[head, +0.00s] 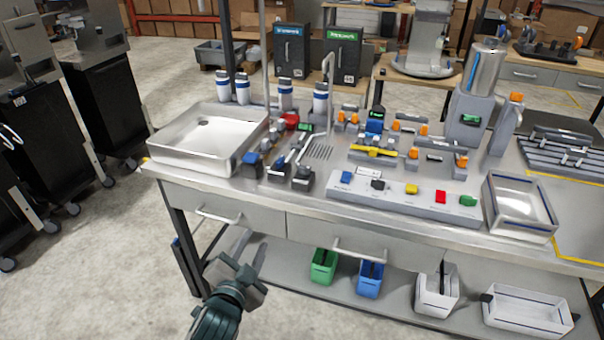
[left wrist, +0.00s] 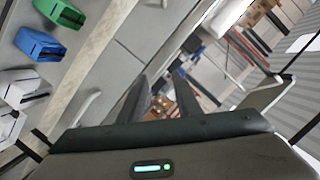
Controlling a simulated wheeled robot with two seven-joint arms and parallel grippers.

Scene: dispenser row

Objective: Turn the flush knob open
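Several small valve-like fittings stand on the bench beside the sink: one with a blue top (head: 250,158), a blue-and-black one (head: 278,165) and a dark one (head: 303,177). I cannot tell which part is the flush knob; no label is readable. My left gripper (head: 253,244) is below the bench top, in front of the drawers, and apart from all fittings. Its two fingers stand apart with nothing between them, as the left wrist view (left wrist: 161,82) also shows. My right gripper is not in view.
A metal sink (head: 180,150) is at the bench's left. A strip of coloured buttons (head: 400,200) and a metal tray (head: 520,200) lie along the front. Drawer handles (head: 358,254) stick out. Green (head: 323,268) and blue (head: 370,280) bins stand on the lower shelf.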

